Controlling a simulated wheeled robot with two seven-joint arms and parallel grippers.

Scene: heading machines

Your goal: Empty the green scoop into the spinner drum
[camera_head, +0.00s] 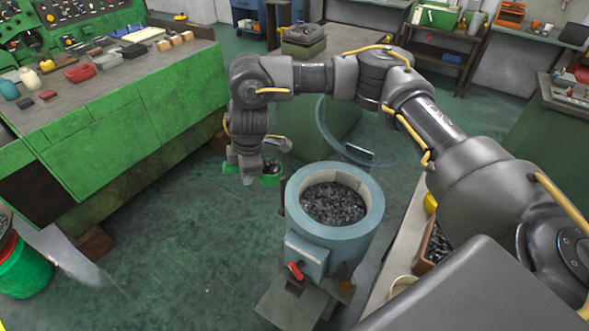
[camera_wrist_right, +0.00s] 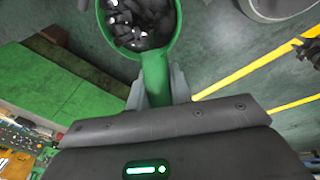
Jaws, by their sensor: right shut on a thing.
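The green scoop (camera_head: 270,180) hangs to the left of the spinner drum in the head view. In the right wrist view the scoop (camera_wrist_right: 174,48) holds dark, shiny small pieces. My right gripper (camera_head: 246,178) is shut on the scoop's green handle, which lies between its fingers in the wrist view (camera_wrist_right: 157,88). The spinner drum (camera_head: 298,207) is a blue-grey round tub with a pale inner wall and an open top. Dark pieces (camera_head: 333,203) lie inside it. The scoop is apart from the drum, beside its rim. My left gripper is not in view.
A clear round lid (camera_head: 325,135) stands raised behind the drum. A red-handled switch (camera_head: 295,271) is on its front. A green bench (camera_head: 130,130) with small items is at left. A bin of dark pieces (camera_head: 437,245) is partly hidden under my arm. Open floor lies left of the drum.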

